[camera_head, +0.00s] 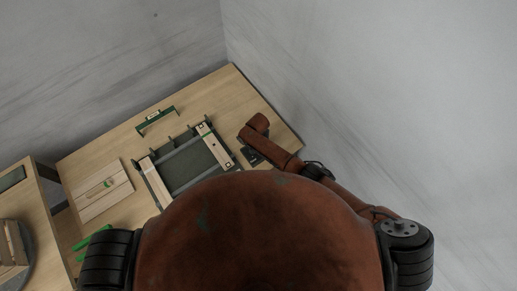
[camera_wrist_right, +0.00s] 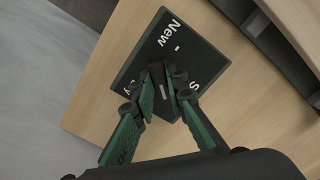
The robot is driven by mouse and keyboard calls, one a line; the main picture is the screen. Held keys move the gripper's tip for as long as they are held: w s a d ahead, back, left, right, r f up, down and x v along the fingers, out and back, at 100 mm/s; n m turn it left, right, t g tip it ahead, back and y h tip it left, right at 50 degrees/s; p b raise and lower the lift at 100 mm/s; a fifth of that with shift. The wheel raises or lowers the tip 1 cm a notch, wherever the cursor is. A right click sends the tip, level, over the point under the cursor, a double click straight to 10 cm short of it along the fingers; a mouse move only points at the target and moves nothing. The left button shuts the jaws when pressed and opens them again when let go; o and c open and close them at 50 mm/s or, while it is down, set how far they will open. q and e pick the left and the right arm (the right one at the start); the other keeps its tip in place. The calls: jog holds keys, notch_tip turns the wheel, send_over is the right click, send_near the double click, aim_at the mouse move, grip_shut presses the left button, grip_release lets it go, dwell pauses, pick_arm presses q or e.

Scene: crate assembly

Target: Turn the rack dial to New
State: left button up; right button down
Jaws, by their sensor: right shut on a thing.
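The rack dial's black square panel (camera_wrist_right: 205,62) lies on the wooden table in the right wrist view. It carries the white word "New", a short dash and a partly covered label starting with "S"; other lettering is hidden behind a finger. My right gripper (camera_wrist_right: 164,82) is over the panel, its green-backed fingers shut on the dial's dark knob (camera_wrist_right: 165,91). A light mark shows on the knob, but I cannot tell which label it points to. In the head view, the panel (camera_head: 251,157) shows partly beside my right arm. My left gripper is not in view.
A crate frame with light wooden end pieces (camera_head: 155,183) stands left of the panel. A green handle bar (camera_head: 156,119) lies behind it. A slatted wooden board (camera_head: 103,190) lies further left. Grey walls close off the table's back and right.

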jog(key=n, duration=0.3)
jog(key=shift+s+n, duration=0.1)
jog(key=shift+n, duration=0.2)
jog(key=n, duration=0.3)
jog(key=shift+n, duration=0.3)
jog(key=n, duration=0.6)
jog(key=shift+n, duration=0.3)
jog(key=n, duration=1.1)
jog(key=shift+n+b, duration=0.4)
jog(key=shift+r, duration=0.1)
jog(key=c, duration=1.9)
grip_release()
jog(key=shift+c, duration=0.2)
